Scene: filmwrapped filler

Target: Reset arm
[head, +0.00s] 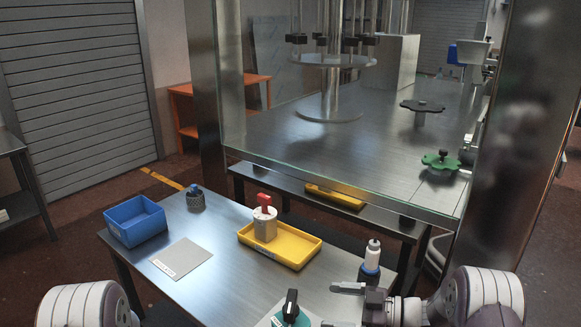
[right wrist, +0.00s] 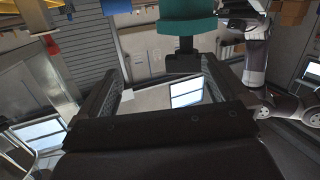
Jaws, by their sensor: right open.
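My right gripper (head: 345,288) is low in the head view, over the front right of the steel table (head: 225,285). Its jaws point left. In the right wrist view its two fingers (right wrist: 163,88) stand wide apart with nothing held between them. A teal round part with a black handle (head: 290,308) sits on a pale plate just left of the gripper. In the right wrist view a teal part with a black end (right wrist: 188,28) shows beyond the fingertips. My left arm shows only as a pale link at the lower left; its gripper is out of view.
A yellow tray (head: 308,252) holds a white cylinder with a red handle (head: 265,222). A glass-fronted machine (head: 370,150) rises behind.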

